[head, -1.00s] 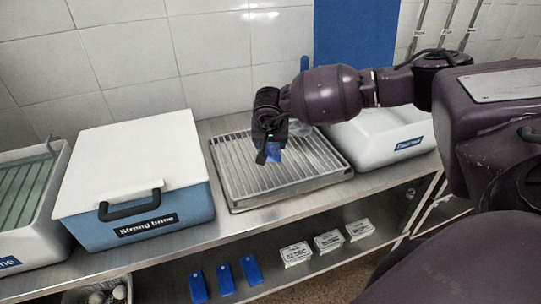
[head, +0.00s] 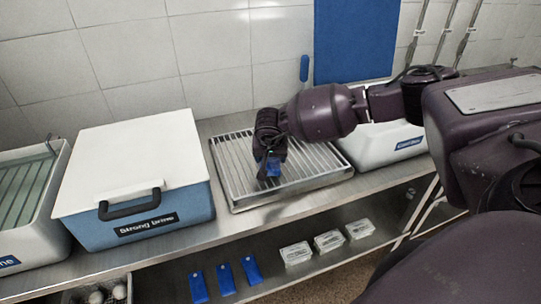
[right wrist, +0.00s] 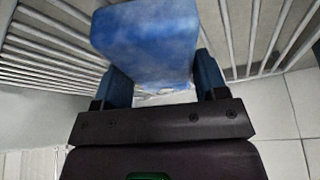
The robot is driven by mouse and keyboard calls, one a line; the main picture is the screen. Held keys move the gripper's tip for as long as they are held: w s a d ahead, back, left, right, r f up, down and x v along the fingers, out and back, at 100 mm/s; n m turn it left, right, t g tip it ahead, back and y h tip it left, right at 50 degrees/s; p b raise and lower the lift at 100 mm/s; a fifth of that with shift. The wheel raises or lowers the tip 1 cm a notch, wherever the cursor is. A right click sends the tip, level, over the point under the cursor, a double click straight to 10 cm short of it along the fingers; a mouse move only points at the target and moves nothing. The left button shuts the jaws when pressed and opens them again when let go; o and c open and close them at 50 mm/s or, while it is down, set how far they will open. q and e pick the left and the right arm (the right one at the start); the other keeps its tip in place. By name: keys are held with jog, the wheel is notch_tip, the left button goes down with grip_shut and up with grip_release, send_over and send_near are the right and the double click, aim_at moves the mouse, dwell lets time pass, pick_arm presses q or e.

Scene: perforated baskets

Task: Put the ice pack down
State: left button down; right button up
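The ice pack (right wrist: 150,42) is a blue block with a pale frosty surface, seen large between the fingers in the right wrist view. In the head view only a small blue part of it (head: 269,168) shows below my right gripper (head: 267,158). My right gripper (right wrist: 163,85) is shut on the ice pack, over the slatted metal drain rack (head: 233,192). I cannot tell whether the pack touches the slats. My left gripper is not in view.
A blue cooler with a white lid (head: 130,190), labelled "Strong brine", stands left of the rack. A white bin (head: 385,142) stands to the right. Blue packs (head: 225,278) and clear boxes (head: 328,241) lie on the lower shelf. The rack's slats around the gripper look bare.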

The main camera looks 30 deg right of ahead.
jog(key=o, duration=0.4)
jog(key=shift+c, duration=0.2)
jog(key=shift+s+a+r, duration=0.1)
jog(key=shift+r, duration=0.5)
jog(key=v, duration=1.1)
